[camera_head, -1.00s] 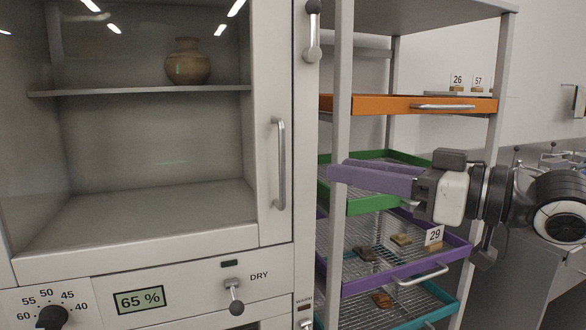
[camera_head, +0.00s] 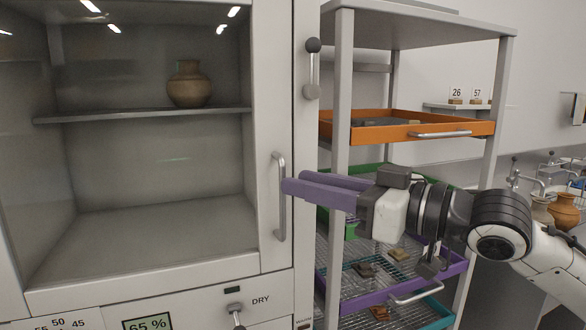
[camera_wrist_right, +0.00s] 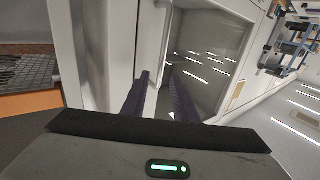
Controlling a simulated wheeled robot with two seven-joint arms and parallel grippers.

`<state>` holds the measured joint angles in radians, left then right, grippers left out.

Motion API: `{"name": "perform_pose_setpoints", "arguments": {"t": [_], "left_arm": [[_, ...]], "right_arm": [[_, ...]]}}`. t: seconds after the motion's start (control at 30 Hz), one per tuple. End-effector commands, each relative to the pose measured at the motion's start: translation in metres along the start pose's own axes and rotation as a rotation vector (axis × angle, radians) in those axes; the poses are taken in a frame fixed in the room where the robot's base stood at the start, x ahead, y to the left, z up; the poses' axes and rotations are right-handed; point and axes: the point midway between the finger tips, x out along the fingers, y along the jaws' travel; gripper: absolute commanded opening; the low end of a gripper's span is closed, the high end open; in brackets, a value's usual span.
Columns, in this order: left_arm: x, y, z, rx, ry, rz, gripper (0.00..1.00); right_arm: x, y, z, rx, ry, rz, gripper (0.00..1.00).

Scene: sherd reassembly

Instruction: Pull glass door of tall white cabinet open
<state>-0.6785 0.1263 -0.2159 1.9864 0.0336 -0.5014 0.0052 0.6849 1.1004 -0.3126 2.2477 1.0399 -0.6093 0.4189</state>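The tall white cabinet (camera_head: 305,150) stands at the left in the head view. Its glass door (camera_head: 150,160) looks shut, with a vertical metal handle (camera_head: 281,225) on its right side. My right gripper (camera_head: 293,182) comes in from the right with its purple fingers pointing at the handle; the tips overlap the handle's right edge in the picture. Whether they touch it I cannot tell. My left gripper is not in view.
A brown jar (camera_head: 189,84) stands on the shelf inside the cabinet. A grey rack with an orange tray (camera_head: 375,132), a green tray and a purple tray (camera_head: 455,268) stands to the right, behind my right arm. A lever (camera_head: 312,70) sits on the cabinet frame above the handle.

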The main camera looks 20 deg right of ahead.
Motion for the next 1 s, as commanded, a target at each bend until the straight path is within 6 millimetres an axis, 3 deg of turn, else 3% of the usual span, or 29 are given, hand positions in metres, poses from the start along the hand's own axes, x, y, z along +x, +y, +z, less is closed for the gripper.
{"name": "perform_pose_setpoints", "arguments": {"t": [0.23, 0.6, 0.77, 1.0], "left_arm": [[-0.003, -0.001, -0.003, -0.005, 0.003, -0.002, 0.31], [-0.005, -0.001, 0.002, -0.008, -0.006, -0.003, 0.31], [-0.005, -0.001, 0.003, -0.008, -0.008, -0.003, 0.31], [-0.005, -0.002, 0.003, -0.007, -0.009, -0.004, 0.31]], "right_arm": [[0.026, 0.000, -0.001, -0.001, 0.002, -0.001, 0.27], [0.032, 0.000, 0.000, -0.002, -0.001, 0.000, 0.27], [0.031, 0.000, 0.000, -0.002, -0.001, 0.000, 0.01], [0.031, 0.000, 0.000, -0.002, -0.001, 0.000, 0.00]]}}
